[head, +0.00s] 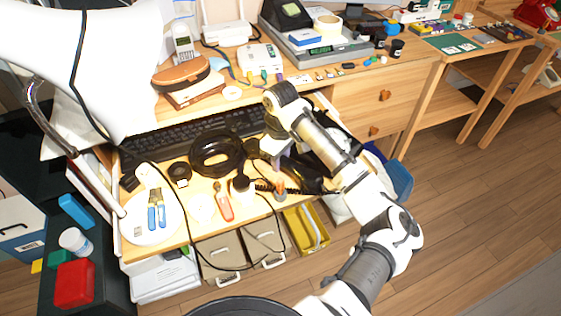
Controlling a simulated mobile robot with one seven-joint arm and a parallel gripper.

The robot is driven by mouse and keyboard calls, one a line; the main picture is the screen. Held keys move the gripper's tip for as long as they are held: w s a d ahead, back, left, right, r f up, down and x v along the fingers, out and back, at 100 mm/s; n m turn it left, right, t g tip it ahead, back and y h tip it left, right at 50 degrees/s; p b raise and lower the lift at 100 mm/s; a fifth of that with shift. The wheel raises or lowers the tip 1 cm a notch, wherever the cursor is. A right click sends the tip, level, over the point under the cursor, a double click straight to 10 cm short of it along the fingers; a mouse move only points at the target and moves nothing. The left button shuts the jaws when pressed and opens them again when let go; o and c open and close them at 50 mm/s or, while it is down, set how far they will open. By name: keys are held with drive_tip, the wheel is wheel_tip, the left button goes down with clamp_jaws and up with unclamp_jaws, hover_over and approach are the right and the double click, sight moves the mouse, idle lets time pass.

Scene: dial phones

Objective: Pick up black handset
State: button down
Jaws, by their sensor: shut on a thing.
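My arm reaches over the desk from the lower right, and my gripper (275,150) points down at the desk's front part. The black handset (310,182) is just right of and below the gripper, with my forearm covering part of it. A black coiled cord (268,188) runs left from near it. My gripper is shut on the black handset; the fingertips are small and partly hidden, and I cannot tell whether the handset is clear of the desk.
A coiled black cable (216,156), a keyboard (190,133), a red-handled tool (223,203) and a white plate (152,222) with blue-handled pliers lie left of the gripper. A raised shelf (215,108) with devices stands behind. A yellow bin (306,228) sits below the front edge.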

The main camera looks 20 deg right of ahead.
wheel_tip(320, 180, up, 20)
drive_tip(key=p, duration=0.1)
drive_tip(key=shift+d, duration=0.15)
idle(0.3)
